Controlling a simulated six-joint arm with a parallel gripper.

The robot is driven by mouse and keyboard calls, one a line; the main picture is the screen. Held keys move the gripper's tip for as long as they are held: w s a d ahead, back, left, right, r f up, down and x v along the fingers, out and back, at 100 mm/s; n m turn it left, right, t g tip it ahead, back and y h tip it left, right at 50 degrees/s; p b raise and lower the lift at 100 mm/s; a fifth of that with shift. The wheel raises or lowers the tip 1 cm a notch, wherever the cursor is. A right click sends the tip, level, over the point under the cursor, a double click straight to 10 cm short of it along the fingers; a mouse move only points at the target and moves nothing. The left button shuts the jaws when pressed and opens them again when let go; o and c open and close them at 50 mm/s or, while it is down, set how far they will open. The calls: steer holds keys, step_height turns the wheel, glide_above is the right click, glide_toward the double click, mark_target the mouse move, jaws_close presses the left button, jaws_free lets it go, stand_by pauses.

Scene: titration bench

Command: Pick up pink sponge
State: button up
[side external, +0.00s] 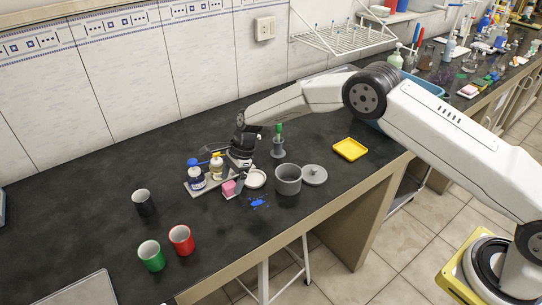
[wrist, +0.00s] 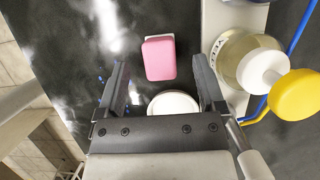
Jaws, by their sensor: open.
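The pink sponge (wrist: 160,60) shows in the wrist view just beyond and between the fingertips of my gripper (wrist: 159,75). It seems to rest on a small white piece whose edge shows at its top. The sponge also shows in the side external view (side external: 228,188), below my gripper (side external: 240,172). My gripper is open and empty, with its two dark fingers spread apart. I cannot tell how high the fingers are above the sponge.
A white tray (side external: 200,189) holds bottles (side external: 196,178) beside the sponge; one bottle (wrist: 250,62) stands close to a finger. A white dish (side external: 257,179), grey pot (side external: 288,180), lid (side external: 315,175) and blue spill (side external: 259,203) are near. Cups (side external: 181,240) stand at front left.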

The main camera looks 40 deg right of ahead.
steer(key=shift+x, duration=1.3)
steer(key=shift+c, duration=0.2)
jaws_close()
